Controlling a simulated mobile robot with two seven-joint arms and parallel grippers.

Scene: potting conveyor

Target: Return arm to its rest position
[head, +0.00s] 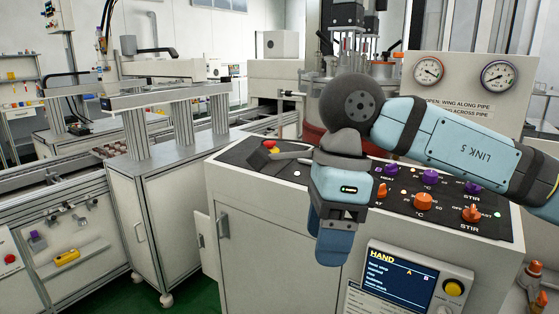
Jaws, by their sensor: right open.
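My right arm (455,145) comes in from the right edge, light blue with dark joints. Its forearm reaches left across the front of the gauge panel, and the wrist bends down. My right gripper (334,246) points downward in front of the control cabinet's front edge. It is open, and I see nothing held in it; the gap between its fingers is hard to see from this angle. My left gripper is not in view.
The control cabinet (262,235) has a dark sloped panel with orange and purple knobs (423,202). A HAND screen (400,281) is on its front, below right of the gripper. Two gauges (429,71) stand behind the arm. A conveyor bench (62,215) is at left, with green floor between.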

